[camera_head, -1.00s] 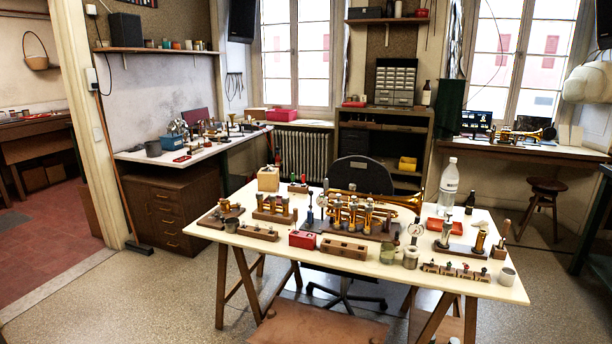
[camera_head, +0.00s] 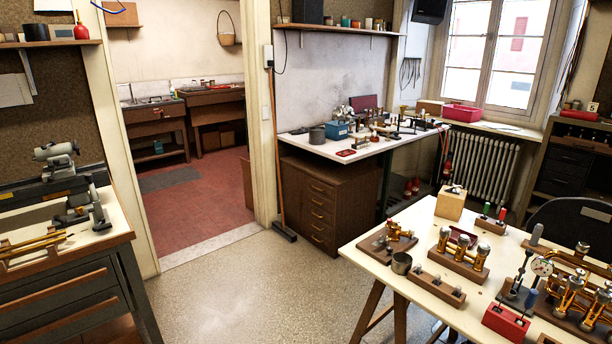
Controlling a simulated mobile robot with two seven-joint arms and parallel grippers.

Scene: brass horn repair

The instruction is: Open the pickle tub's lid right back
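I cannot pick out the pickle tub or its lid with certainty in the head view. Through the doorway on the left, a dark wooden bench (camera_head: 157,128) with a basin-like top and small items stands by the far wall, too small to make out in detail. A second wooden bench (camera_head: 214,92) stands beside it. Neither of my grippers is in view.
The doorway opens onto a red floor (camera_head: 195,205). A grey workbench (camera_head: 75,290) with a lathe-like machine stands at the left, the white trestle table (camera_head: 365,247) with brass parts at the right. A broom (camera_head: 285,233) leans by the doorpost. Speckled floor (camera_head: 225,285) between is clear.

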